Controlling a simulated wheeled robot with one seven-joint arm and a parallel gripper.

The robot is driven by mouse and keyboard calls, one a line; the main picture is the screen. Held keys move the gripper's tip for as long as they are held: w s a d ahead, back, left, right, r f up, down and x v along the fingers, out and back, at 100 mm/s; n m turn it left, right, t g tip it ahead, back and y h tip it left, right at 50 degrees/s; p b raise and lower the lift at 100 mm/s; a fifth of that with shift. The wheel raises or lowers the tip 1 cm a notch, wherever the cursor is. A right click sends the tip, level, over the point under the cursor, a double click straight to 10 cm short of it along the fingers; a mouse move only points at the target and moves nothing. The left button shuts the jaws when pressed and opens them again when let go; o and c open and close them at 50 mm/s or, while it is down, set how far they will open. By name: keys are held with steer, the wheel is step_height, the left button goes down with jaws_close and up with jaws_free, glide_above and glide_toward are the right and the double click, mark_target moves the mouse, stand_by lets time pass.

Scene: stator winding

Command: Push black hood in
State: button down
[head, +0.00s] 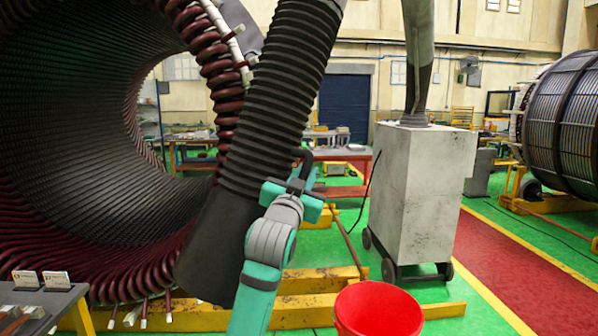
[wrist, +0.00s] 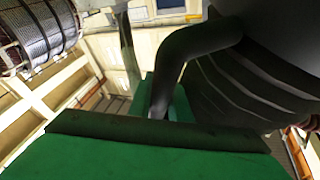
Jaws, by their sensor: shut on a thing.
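The black hood (head: 216,245) is the smooth wide lower end of a thick ribbed black hose (head: 275,85). It hangs tilted, its lower end toward the left, in front of the right edge of the big stator (head: 60,130) with dark red coil ends. My gripper (head: 297,187) is at the hood's right side, shut on its black handle (head: 304,160). In the wrist view the curved handle (wrist: 195,48) runs down between my green fingers (wrist: 162,112), and the dark hood (wrist: 275,25) fills the upper right. The hood's far side is hidden.
A grey wheeled cabinet (head: 415,190) stands right of the hose. A red bucket (head: 378,310) is at the bottom centre. A yellow floor frame (head: 300,285) lies below the hood. A dark table (head: 40,300) is at lower left. Green floor shows between bucket and cabinet.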

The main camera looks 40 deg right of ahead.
steer(key=shift+d+f, duration=0.1)
steer(key=shift+f, duration=0.05)
steer(key=c, duration=1.6)
jaws_free()
steer(key=shift+w, duration=0.1)
steer(key=shift+c, duration=0.2)
steer(key=shift+f, duration=0.1)
steer(key=v, duration=1.1)
steer(key=shift+w, duration=0.15)
